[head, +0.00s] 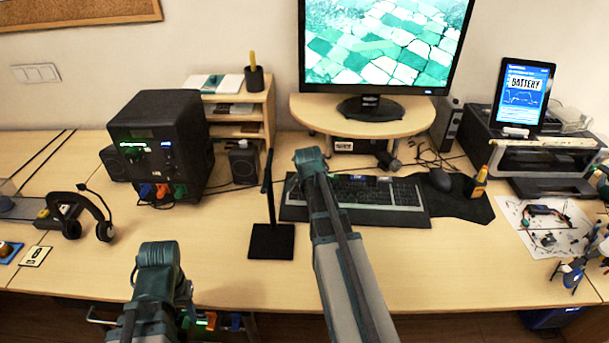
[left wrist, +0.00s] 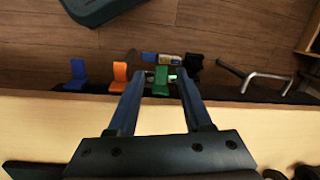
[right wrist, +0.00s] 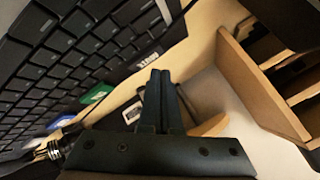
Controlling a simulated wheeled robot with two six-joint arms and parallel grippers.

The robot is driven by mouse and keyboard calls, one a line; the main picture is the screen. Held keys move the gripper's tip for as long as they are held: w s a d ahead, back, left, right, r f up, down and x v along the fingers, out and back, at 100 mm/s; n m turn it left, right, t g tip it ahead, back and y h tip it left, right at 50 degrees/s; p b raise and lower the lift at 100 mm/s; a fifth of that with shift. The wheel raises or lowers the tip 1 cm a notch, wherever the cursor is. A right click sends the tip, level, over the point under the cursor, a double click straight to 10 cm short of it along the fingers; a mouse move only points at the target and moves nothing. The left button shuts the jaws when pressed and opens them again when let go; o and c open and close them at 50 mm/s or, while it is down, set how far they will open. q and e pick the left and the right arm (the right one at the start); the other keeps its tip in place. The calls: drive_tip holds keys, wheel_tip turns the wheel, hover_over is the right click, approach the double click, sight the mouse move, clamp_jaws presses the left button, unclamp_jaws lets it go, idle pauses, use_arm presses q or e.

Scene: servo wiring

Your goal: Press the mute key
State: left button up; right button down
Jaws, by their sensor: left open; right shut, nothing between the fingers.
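The black keyboard (head: 375,195) lies on the desk below the monitor, and its keys fill the left of the right wrist view (right wrist: 70,70). My left gripper (left wrist: 154,76) is open and empty over the desk's front edge, far from the keyboard.
Coloured hooks or clips, including orange (left wrist: 119,74) and green (left wrist: 161,78), sit along the front edge near my left gripper. A black stand (head: 271,240) is left of the keyboard.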

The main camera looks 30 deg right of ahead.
use_arm(q)
drive_tip(key=shift+f, duration=0.1)
idle(0.4)
drive_tip(key=shift+f+b, duration=0.3)
drive_tip(key=shift+b, duration=0.15)
use_arm(e)
drive_tip(key=shift+f, duration=0.4)
use_arm(q)
drive_tip(key=shift+f+b, duration=0.35)
drive_tip(key=shift+f, duration=0.05)
use_arm(e)
drive_tip(key=shift+f, duration=0.35)
use_arm(q)
drive_tip(key=shift+r, duration=0.1)
drive_tip(key=shift+r+p, duration=0.7)
drive_tip(key=shift+p, duration=0.1)
use_arm(e)
drive_tip(key=shift+r, duration=0.8)
use_arm(q)
drive_tip(key=shift+r, duration=0.15)
use_arm(e)
drive_tip(key=shift+r, duration=0.1)
wheel_tip(320, 180, up, 5)
drive_tip(key=p, duration=0.5)
use_arm(q)
wheel_tip(320, 180, up, 5)
drive_tip(key=shift+f, duration=0.15)
